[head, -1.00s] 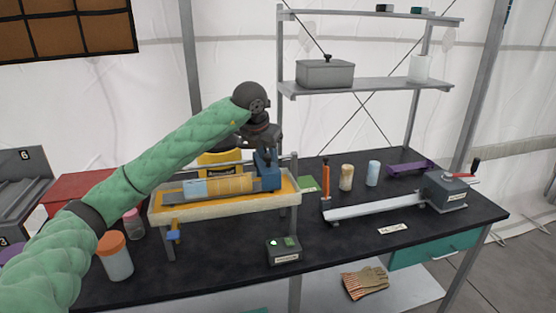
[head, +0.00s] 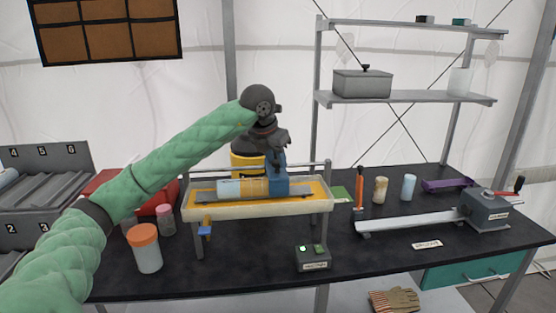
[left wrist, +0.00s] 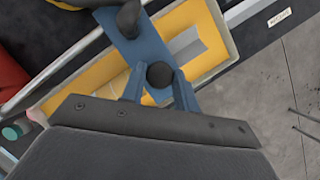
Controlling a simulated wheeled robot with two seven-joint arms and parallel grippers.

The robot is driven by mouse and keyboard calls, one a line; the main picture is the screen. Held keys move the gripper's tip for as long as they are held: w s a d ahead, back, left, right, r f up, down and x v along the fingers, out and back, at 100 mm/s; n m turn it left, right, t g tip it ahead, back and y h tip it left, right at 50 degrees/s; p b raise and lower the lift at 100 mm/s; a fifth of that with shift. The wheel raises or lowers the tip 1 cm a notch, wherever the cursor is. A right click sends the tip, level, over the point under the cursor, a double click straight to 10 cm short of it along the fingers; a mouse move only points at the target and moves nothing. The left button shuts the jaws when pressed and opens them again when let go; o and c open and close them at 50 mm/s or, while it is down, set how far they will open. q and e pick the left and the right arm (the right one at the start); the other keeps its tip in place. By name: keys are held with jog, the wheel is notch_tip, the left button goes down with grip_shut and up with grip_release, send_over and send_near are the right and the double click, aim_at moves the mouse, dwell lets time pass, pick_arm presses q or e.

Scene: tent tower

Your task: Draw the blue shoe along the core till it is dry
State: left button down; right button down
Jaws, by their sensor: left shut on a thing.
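The blue shoe (head: 277,172) sits over the right part of the core (head: 232,188), inside a shallow tray with a yellow bed (head: 318,190). The core lies level; its left part is pale blue and the part beside the shoe is tan. My left gripper (head: 272,150) comes down from above and is shut on the shoe. In the left wrist view the blue shoe (left wrist: 128,42) and a dark round knob (left wrist: 160,75) show at the gripper (left wrist: 159,85). The gripper hides part of the core there. My right gripper is not in view.
A small dark box with a green light (head: 313,257) stands in front of the tray. An orange-lidded jar (head: 145,247) is at the left. At the right are bottles (head: 409,187), a long metal rail (head: 415,222) and a crank box (head: 485,210).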

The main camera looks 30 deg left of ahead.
pick_arm(q)
jog(key=c, duration=1.1)
grip_release()
jog(key=shift+o, duration=0.2)
jog(key=shift+r, duration=0.25)
jog(key=shift+s+r, duration=0.15)
jog(key=shift+r, duration=0.15)
jog(key=shift+s+a+r+b, duration=0.1)
jog(key=shift+s+r+b, duration=0.1)
jog(key=shift+r+b, duration=0.3)
jog(key=shift+b+v, duration=0.5)
jog(key=shift+v, duration=2.3)
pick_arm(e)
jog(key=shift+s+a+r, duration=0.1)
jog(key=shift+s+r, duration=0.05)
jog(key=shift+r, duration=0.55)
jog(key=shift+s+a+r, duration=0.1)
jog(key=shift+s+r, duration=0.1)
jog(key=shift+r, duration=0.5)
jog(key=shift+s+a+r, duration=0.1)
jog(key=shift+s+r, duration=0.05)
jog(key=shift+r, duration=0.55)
